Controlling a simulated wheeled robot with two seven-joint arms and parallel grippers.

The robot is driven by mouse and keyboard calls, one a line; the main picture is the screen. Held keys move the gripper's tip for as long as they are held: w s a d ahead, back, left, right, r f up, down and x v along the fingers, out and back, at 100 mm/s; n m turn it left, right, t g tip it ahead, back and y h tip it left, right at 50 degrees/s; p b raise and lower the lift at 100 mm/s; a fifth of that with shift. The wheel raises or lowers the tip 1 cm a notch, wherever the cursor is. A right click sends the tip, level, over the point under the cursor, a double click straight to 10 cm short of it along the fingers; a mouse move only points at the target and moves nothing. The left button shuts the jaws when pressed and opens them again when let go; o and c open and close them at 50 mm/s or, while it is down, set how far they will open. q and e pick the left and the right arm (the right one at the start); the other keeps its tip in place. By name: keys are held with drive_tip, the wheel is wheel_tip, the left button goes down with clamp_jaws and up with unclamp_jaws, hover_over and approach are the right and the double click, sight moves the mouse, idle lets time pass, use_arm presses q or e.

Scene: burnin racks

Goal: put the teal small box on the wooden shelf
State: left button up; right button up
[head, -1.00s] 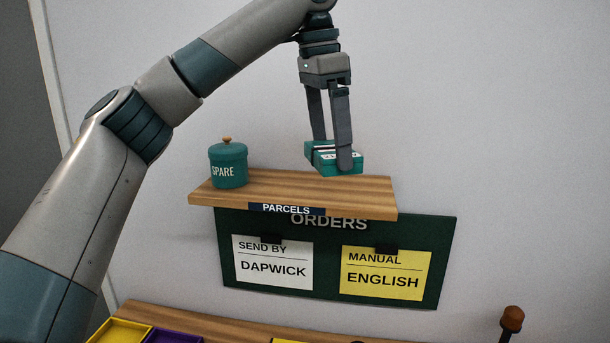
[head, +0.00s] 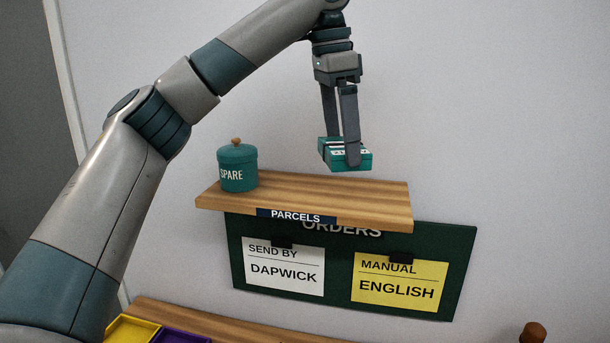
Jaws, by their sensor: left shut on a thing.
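The teal small box (head: 335,160) has a white label and a dark band on its top. My left gripper (head: 341,150) reaches down from above and is shut on it, one finger on the near side. The box hangs above the wooden shelf (head: 375,198), right of its middle in the picture, with a strip of wall showing between its underside and the shelf's back edge. The shelf is fixed to the wall and carries a "PARCELS" label (head: 297,216) on its front edge. My right gripper is out of view.
A teal "SPARE" jar (head: 238,169) stands at the shelf's left end; the middle and right of the shelf are bare. An "ORDERS" board (head: 462,262) with two notes hangs below. A lower wooden surface holds yellow (head: 130,331) and purple (head: 181,337) trays.

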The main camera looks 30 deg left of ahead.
use_arm(q)
drive_tip(key=a+f+p, duration=0.1)
drive_tip(key=a, duration=0.2)
drive_tip(key=w+a+f+p, duration=0.1)
drive_tip(key=a+f, duration=0.1)
drive_tip(key=w+a+f+p, duration=0.1)
drive_tip(key=a+f, duration=0.1)
drive_tip(key=a, duration=0.1)
drive_tip(key=shift+w+a+p, duration=0.2)
drive_tip(key=shift+a+p, duration=0.15)
drive_tip(key=shift+p, duration=0.05)
drive_tip(key=shift+a+f, duration=0.15)
drive_tip(key=shift+a, duration=0.05)
drive_tip(key=shift+w+f, duration=0.1)
drive_tip(key=shift+f, duration=0.05)
drive_tip(key=shift+f+p, duration=0.3)
drive_tip(key=shift+p, duration=0.05)
wheel_tip(320, 180, down, 3)
drive_tip(key=shift+a+r+p, duration=0.1)
drive_tip(key=shift+p, duration=0.75)
drive_tip(key=shift+f, duration=0.3)
drive_tip(key=shift+f, duration=0.1)
